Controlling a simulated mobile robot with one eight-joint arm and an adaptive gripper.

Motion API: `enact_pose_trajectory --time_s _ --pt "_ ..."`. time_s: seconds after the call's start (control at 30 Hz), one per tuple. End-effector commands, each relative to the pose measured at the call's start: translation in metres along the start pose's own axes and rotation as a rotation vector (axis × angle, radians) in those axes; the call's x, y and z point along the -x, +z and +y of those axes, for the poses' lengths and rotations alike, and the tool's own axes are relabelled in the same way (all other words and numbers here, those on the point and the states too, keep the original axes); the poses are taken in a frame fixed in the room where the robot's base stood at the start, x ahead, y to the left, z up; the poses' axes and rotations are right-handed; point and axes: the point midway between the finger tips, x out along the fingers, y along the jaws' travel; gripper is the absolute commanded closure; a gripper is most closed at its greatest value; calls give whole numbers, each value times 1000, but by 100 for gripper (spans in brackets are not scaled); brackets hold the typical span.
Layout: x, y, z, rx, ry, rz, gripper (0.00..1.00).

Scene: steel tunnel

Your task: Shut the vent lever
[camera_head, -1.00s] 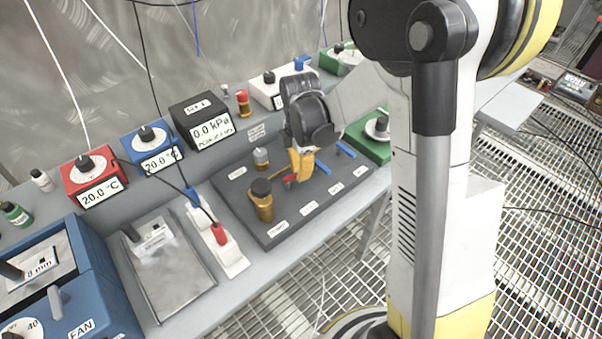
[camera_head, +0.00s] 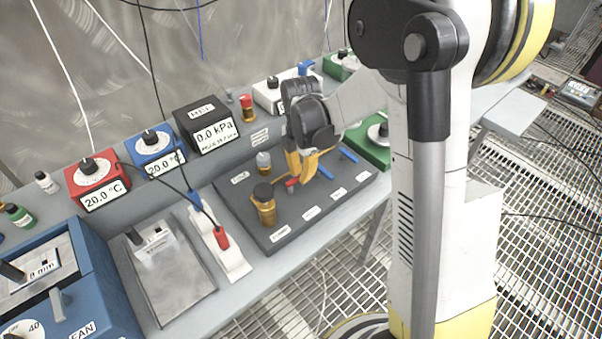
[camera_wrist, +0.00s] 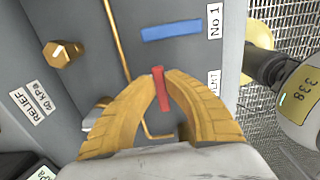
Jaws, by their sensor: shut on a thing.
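The vent lever is a small red bar (camera_wrist: 161,88) on the dark grey valve panel (camera_head: 326,205); beside it in the wrist view is a white label, partly hidden, ending in "NT". My gripper (camera_wrist: 163,82), with two orange ribbed fingers, is shut on the red lever, its tips at either side of it. In the head view, my gripper (camera_head: 299,180) reaches down to the panel, and the red lever (camera_head: 292,184) shows just beside the fingers. The lever's pivot is not clear to me.
Blue levers stand close by, one near the "No 1" label (camera_wrist: 172,30). A thin brass pipe (camera_wrist: 119,50) runs past the fingers. A brass relief valve (camera_wrist: 62,53) and a dark-capped brass fitting (camera_head: 264,205) rise from the panel. A green box (camera_head: 372,142) sits right of it.

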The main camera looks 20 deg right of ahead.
Motion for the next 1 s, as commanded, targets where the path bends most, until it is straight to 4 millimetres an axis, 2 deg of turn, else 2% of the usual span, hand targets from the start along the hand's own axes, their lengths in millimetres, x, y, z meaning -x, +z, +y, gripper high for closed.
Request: enact_pose_trajectory --time_s 0.03,0.07,0.1,0.13,0.4,0.53,1.0 --pt "0 0 0 0 0 1 100" --pt "0 0 0 0 0 1 81" --pt "0 0 0 0 0 1 69" --pt "0 0 0 0 0 0 64" --pt "0 0 0 -1 0 0 64" --pt "9 0 0 -1 0 0 64" --pt "103 0 0 0 0 0 64"
